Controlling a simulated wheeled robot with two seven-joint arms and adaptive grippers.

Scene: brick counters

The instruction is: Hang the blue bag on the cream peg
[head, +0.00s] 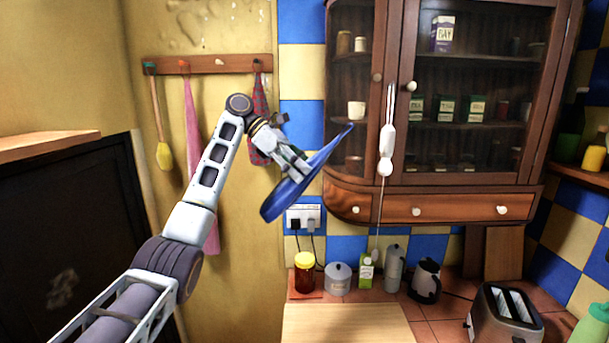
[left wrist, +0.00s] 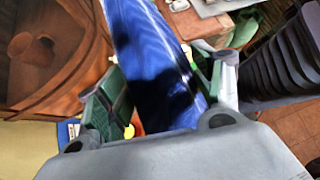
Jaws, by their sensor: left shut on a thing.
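The blue bag (head: 312,178) is a flat, tilted blue shape in the head view, its upper end to the right. My left gripper (head: 296,168) is shut on it and holds it in the air in front of the wall and the cabinet's left end. In the left wrist view the bag (left wrist: 155,50) runs between the two green-padded fingers. The cream peg (head: 219,62) is on the wooden rail, up and to the left of my gripper, with nothing hanging on it. The bag is clear of the peg. My right gripper is not in view.
The wooden rail (head: 208,64) also carries a yellow-ended brush (head: 164,155), a pink cloth (head: 193,130) and a checked cloth (head: 260,110), which is partly behind my arm. The glass-front cabinet (head: 450,100) is to the right. A jar (head: 304,273) and a toaster (head: 505,315) stand below.

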